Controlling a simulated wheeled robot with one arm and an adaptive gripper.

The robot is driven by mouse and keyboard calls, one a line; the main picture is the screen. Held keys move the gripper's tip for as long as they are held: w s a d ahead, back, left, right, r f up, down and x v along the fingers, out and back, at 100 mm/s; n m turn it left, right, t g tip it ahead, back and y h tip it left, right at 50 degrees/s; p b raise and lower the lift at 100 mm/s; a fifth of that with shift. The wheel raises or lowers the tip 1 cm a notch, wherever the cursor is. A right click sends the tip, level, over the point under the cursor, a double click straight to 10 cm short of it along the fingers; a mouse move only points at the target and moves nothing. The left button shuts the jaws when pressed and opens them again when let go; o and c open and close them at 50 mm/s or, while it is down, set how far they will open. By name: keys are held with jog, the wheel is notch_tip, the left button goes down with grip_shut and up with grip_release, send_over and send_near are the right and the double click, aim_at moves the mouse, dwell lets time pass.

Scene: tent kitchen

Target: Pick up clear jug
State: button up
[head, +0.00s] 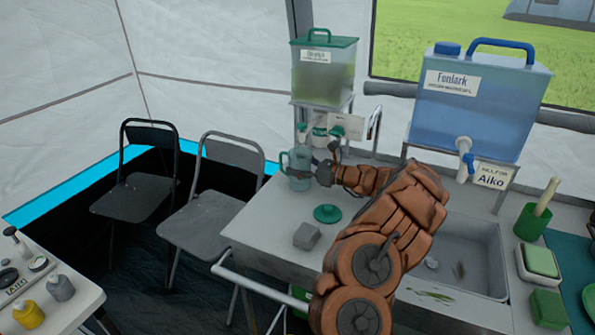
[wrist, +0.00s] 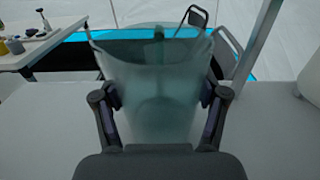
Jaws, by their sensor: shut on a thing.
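The clear jug (head: 299,168) is a translucent, slightly teal vessel with a handle on its left side in the head view. In the wrist view the jug (wrist: 158,95) fills the middle, upright. My gripper (head: 313,175) reaches it from the right. In the wrist view my gripper's two fingers (wrist: 160,97) press on the jug's two sides. I cannot tell whether the jug's base touches the counter.
A green lid (head: 327,213) and a grey block (head: 306,236) lie on the counter (head: 262,232). A green-lidded dispenser (head: 323,75) and a blue Fonlark dispenser (head: 478,105) stand behind. A sink (head: 455,262) is right. Two folding chairs (head: 210,205) stand left, beside a small table (head: 75,300).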

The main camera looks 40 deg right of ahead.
aim_at(291, 154)
jog(key=shift+r, duration=0.1)
jog(key=shift+c, duration=0.2)
jog(key=shift+r+b, duration=0.3)
jog(key=shift+r, duration=1.3)
jog(key=shift+s+a+r, duration=0.1)
jog(key=shift+s+a, duration=0.05)
jog(key=shift+a, duration=0.1)
jog(key=s+a+b, duration=0.1)
jog(key=s+a, duration=0.3)
jog(key=a, duration=0.3)
jog(key=s+a+b, duration=0.1)
jog(key=s+a, duration=0.3)
jog(key=a, duration=0.3)
jog(key=shift+s+a+b, duration=0.35)
jog(key=shift+a, duration=0.2)
dwell(1.4)
